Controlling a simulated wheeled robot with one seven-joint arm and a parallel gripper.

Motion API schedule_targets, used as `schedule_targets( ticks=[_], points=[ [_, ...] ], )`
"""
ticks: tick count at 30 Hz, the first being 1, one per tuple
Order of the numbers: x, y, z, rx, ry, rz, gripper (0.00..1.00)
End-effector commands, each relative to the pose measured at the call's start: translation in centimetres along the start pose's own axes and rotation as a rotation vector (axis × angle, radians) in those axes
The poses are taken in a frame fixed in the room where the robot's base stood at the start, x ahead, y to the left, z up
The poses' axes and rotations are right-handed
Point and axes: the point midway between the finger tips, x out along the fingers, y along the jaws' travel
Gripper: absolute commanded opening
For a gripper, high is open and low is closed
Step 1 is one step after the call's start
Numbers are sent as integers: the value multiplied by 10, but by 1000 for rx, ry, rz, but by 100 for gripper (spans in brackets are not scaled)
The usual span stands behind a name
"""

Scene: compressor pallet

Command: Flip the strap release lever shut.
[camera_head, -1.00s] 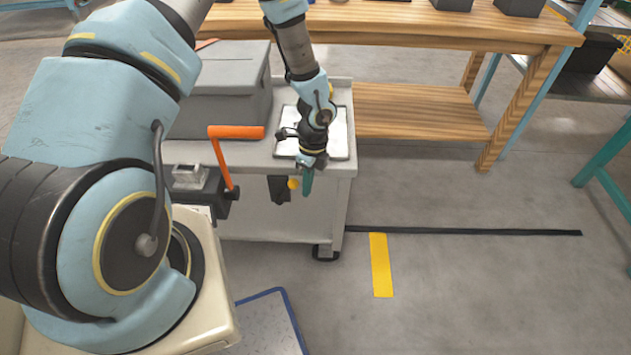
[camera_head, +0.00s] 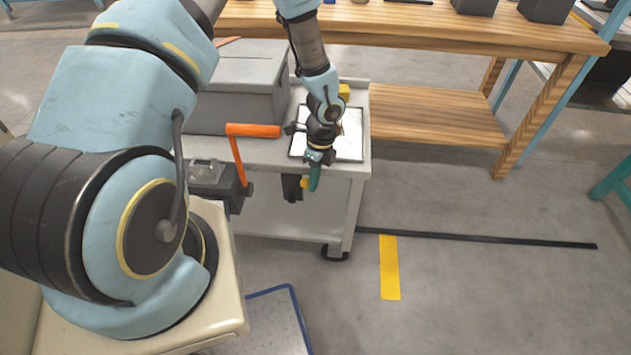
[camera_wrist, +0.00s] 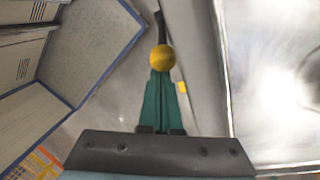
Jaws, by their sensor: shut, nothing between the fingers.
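A black lever (camera_wrist: 161,27) with a round yellow knob (camera_wrist: 161,58) shows straight ahead of my fingers in the wrist view. In the head view the yellow knob (camera_head: 304,183) sits beside a black bracket (camera_head: 291,187) on the front of the grey cart (camera_head: 343,205). My gripper (camera_head: 315,180) points down just right of the knob, its green fingers together and empty. In the wrist view my gripper's fingertips (camera_wrist: 160,75) overlap the lower edge of the knob; I cannot tell if they touch it. The lever's pivot is hidden.
An orange crank handle (camera_head: 239,150) rises from a black box left of my gripper. A grey lidded box (camera_head: 237,90) and a pale tray (camera_head: 351,135) are on the cart top. A wooden bench (camera_head: 430,25) stands behind.

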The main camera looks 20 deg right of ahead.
Motion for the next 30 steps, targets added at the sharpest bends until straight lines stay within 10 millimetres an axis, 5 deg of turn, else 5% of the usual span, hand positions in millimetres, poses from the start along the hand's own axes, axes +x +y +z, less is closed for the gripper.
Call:
schedule_targets(
  ticks=[30],
  points=[
    [-14, 24, 47, 0, -1, 0, 0]
  ],
)
